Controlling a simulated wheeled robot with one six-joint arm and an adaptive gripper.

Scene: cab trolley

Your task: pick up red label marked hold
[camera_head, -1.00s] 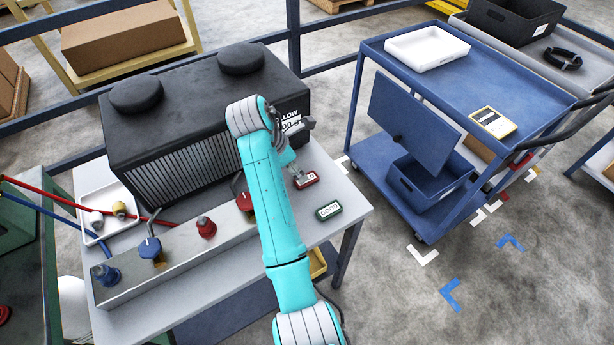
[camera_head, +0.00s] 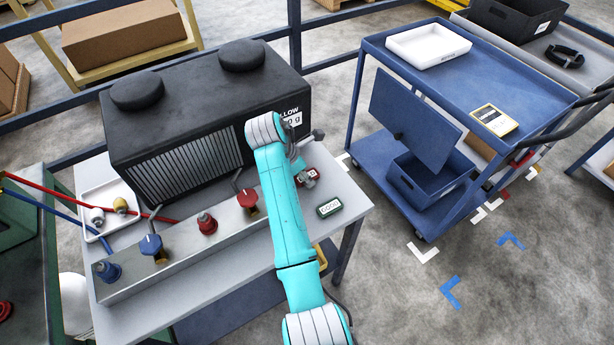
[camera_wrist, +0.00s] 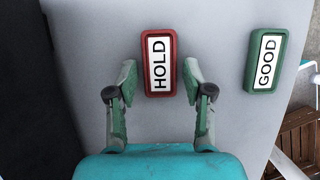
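The red label marked HOLD (camera_wrist: 158,62) lies flat on the grey table, upper middle in the wrist view. In the head view the red label (camera_head: 309,175) is partly hidden by my gripper. My gripper (camera_wrist: 160,80) is open, with its two fingertips on either side of the label's lower end in the wrist view. I cannot tell whether the fingers touch it or how high they are above the table. In the head view my gripper (camera_head: 305,178) is over the right part of the table.
A green label marked GOOD (camera_wrist: 265,60) lies right of the red one, also in the head view (camera_head: 329,208). A large black box (camera_head: 205,110) stands behind. A grey panel (camera_head: 180,262) with red and blue valves is on the left. A blue trolley (camera_head: 420,75) stands to the right.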

